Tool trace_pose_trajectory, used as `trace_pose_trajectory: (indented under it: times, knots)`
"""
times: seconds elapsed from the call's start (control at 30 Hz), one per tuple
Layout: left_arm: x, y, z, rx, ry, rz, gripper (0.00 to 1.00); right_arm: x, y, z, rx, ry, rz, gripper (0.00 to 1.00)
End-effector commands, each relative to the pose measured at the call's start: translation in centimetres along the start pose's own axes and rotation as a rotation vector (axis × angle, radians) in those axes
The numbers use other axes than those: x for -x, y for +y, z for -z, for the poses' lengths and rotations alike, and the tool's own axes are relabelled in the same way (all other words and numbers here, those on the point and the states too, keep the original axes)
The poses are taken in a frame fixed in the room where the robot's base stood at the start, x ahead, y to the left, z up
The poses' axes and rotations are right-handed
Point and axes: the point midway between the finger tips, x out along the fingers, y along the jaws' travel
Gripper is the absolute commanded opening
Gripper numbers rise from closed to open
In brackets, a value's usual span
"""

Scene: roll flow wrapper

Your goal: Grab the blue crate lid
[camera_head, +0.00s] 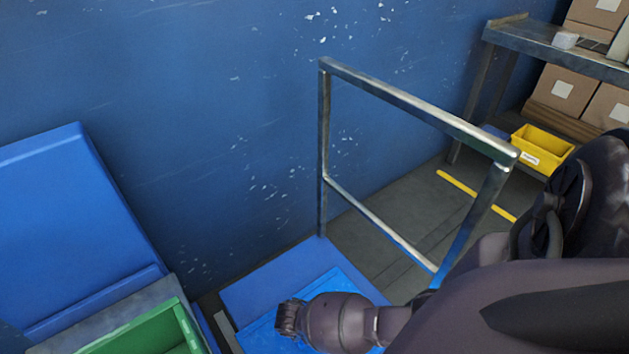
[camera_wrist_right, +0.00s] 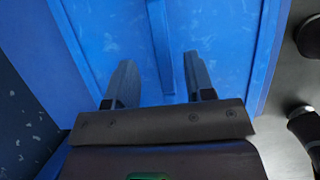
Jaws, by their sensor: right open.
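A bright blue, scuffed flat panel, which looks like the blue crate lid (camera_head: 330,279), lies low by the blue wall, partly hidden by my right arm. In the right wrist view the blue lid (camera_wrist_right: 215,40) fills most of the picture, with a narrow raised rib running down its middle. My right gripper (camera_wrist_right: 161,70) is open over it, a finger to each side of the rib. Whether the fingers touch the lid cannot be told. In the head view the right gripper's fingers are hidden behind my wrist. My left gripper is in neither view.
A metal rail frame (camera_head: 420,105) stands just behind and right of the lid. A green crate (camera_head: 160,335) and a large blue slanted panel (camera_head: 75,205) are at left. A shelf with boxes (camera_head: 563,90) and a yellow bin (camera_head: 541,150) stand at the back right.

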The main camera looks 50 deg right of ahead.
Motion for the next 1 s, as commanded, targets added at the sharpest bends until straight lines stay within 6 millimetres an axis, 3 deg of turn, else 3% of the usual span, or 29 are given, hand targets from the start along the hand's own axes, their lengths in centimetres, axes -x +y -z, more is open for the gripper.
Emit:
trace_pose_trajectory:
  times: [0.03,0.23,1.0]
  knots:
    - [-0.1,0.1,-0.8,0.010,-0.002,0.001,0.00,-1.6,-0.8,0.1,0.005,-0.004,0.013,0.49]
    - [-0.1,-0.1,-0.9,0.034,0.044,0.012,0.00,-3.6,-0.7,0.0,0.004,-0.004,0.009,0.49]
    - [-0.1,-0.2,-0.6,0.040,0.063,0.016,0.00,-4.0,-0.3,0.1,0.000,-0.001,0.003,0.49]
